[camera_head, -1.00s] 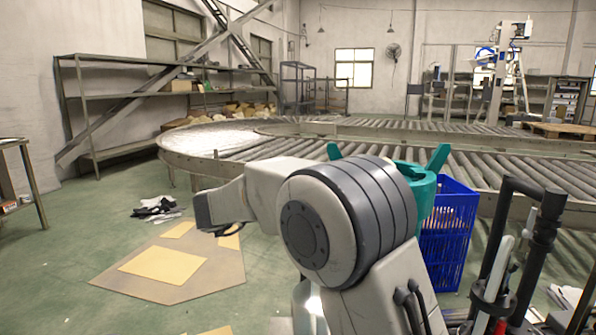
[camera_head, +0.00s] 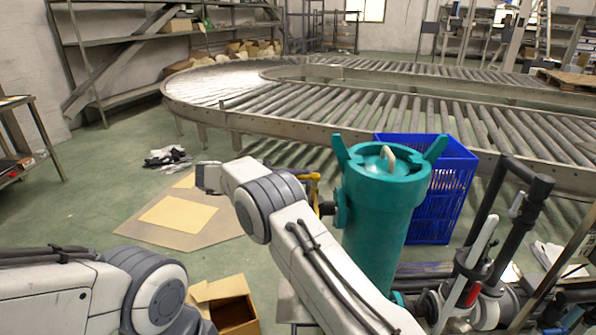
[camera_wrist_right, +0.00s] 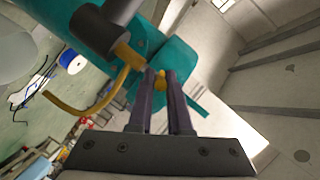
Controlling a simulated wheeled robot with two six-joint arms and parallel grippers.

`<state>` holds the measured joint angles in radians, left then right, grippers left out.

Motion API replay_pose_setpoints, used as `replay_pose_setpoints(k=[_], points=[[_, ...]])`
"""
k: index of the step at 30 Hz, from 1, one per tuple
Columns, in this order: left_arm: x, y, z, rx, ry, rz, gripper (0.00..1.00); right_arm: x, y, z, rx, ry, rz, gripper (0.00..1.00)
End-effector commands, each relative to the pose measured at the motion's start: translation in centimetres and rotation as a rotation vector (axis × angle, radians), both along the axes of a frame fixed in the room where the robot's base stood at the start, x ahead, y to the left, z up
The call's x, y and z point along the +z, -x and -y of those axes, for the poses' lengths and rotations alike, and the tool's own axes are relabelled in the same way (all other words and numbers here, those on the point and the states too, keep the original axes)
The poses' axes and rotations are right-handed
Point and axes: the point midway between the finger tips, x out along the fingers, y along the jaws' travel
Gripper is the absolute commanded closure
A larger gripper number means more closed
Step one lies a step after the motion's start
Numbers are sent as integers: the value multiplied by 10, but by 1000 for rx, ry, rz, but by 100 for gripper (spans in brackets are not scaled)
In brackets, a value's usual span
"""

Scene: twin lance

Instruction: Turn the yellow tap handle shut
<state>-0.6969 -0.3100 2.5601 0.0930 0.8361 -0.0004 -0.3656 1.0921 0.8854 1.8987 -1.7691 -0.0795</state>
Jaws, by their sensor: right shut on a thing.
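The yellow tap handle (camera_head: 315,188) shows in the head view at the left side of a teal upright cylinder (camera_head: 376,225), partly behind my right arm. In the right wrist view the yellow handle (camera_wrist_right: 130,56) runs from a dark round fitting, with a curved yellow part reaching left. My right gripper (camera_wrist_right: 161,76) has its fingertips closed on a small yellow part of it, close to the teal body. In the head view my right forearm hides most of that gripper. My left arm shows at lower left, but its gripper is out of view.
A blue crate (camera_head: 436,185) stands behind the cylinder, and a roller conveyor (camera_head: 400,110) runs across behind both. Dark pipes (camera_head: 500,225) stand at right. An open cardboard box (camera_head: 226,308) is at the bottom.

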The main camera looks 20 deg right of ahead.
Motion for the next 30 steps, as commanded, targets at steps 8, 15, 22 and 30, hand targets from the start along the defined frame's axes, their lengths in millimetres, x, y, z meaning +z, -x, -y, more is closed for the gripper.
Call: replay_pose_setpoints(k=[8,15,22,30], points=[[3,0,0,0,0,0,100,0,-3,1,-4,-2,4,100],[3,0,0,0,0,0,100,0,-2,1,-5,-1,4,75],[3,0,0,0,0,0,100,0,-1,1,-8,-1,2,53],[6,0,0,0,0,0,100,3,1,0,-20,-1,2,53]])
